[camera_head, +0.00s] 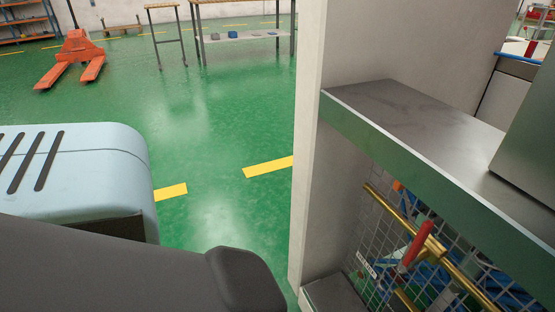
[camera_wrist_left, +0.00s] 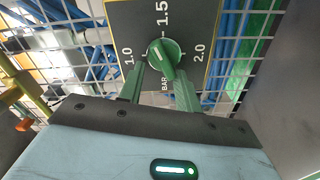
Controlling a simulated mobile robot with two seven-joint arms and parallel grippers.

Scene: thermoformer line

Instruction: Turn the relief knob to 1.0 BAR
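The relief knob (camera_wrist_left: 165,57) is a round green knob with a raised grip bar, on a dark dial plate (camera_wrist_left: 190,18) in the left wrist view. The plate reads 1.0 at left, 1.5 at top, 2.0 at right and BAR below. The white mark on the knob points up and left, between 1.0 and 1.5. My left gripper (camera_wrist_left: 160,74) has its two fingers apart, with tips at the lower left and lower right of the knob. I cannot tell whether either tip touches it. In the head view, knob and left gripper are hidden. My right gripper is in neither view.
Wire mesh (camera_wrist_left: 88,22) with blue hoses surrounds the dial. Green floor at left is open; an orange pallet jack (camera_head: 77,52) stands far off.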

